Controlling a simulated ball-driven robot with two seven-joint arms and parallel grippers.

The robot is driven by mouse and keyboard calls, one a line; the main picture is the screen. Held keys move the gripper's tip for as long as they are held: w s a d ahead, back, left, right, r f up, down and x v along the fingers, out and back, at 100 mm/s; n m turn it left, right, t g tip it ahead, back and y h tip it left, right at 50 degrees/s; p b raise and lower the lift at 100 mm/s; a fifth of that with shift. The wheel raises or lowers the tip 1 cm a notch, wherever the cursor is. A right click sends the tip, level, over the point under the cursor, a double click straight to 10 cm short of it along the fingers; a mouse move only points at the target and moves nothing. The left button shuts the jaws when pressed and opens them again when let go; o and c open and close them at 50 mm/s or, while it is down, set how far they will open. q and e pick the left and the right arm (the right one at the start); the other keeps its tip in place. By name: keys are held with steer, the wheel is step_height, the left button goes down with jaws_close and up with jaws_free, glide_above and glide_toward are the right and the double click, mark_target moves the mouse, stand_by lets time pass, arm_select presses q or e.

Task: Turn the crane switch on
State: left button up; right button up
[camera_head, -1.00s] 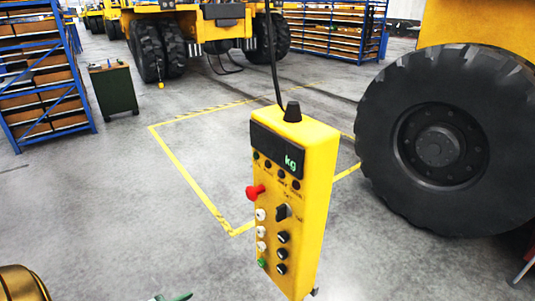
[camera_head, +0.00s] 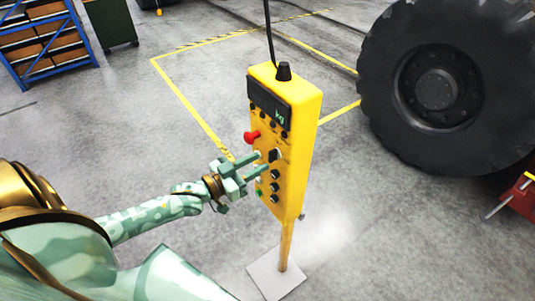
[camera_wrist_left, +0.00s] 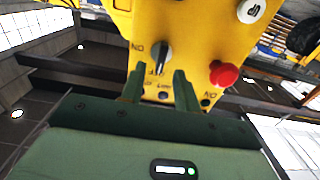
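A yellow control box (camera_head: 292,160) stands on a yellow post in the head view. On its front is a black rotary switch (camera_head: 274,155), which also shows close up in the left wrist view (camera_wrist_left: 162,56). My left gripper (camera_head: 257,164) is at the box front, its fingers pointing at the switch. In the left wrist view its two fingers (camera_wrist_left: 159,82) are apart, with the switch near the gap between their tips. Nothing is held, and I cannot tell whether a finger touches the knob. My right gripper is in neither view.
A red mushroom button (camera_head: 252,137) sits above and left of the switch and shows in the left wrist view (camera_wrist_left: 223,74). Several other buttons are close by. A huge tyre (camera_head: 435,88) stands at the right. Shelving (camera_head: 45,45) is far left. Floor between is clear.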

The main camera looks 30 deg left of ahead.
mark_target(269, 157)
arm_select(q)
steer(key=x, duration=0.4)
steer(key=shift+w, duration=0.2)
jaws_close()
